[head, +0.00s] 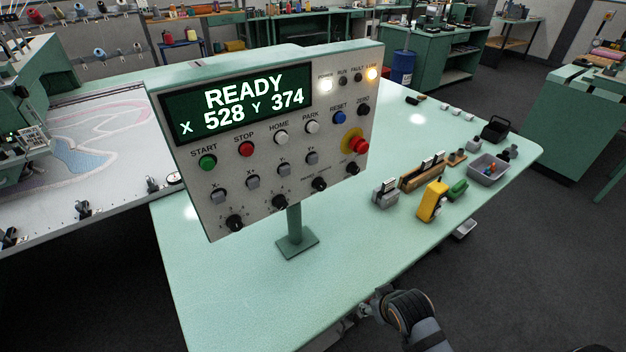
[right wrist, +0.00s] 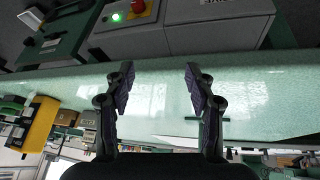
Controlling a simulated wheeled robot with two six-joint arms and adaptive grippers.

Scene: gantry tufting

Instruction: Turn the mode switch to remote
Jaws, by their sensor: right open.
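The control panel (head: 265,125) stands on a green post on the table. Its display (head: 240,112) reads READY, X 528 Y 374. Along its lower edge sits a row of black rotary knobs: one at far left (head: 235,223), then a second (head: 279,202), a third (head: 319,184) and a last one at right (head: 352,168). Their labels are too small to read, so I cannot tell which is the mode switch. My right gripper (head: 368,304) is low at the table's front edge, apart from the panel. In the right wrist view it (right wrist: 160,82) is open and empty. My left gripper is not in view.
Right of the panel, the table (head: 250,310) holds a yellow device (head: 432,201), a wooden rack (head: 422,172) and a grey bin (head: 488,168). A red emergency stop (head: 356,143) protrudes from the panel's right side. The table in front of the post is clear.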

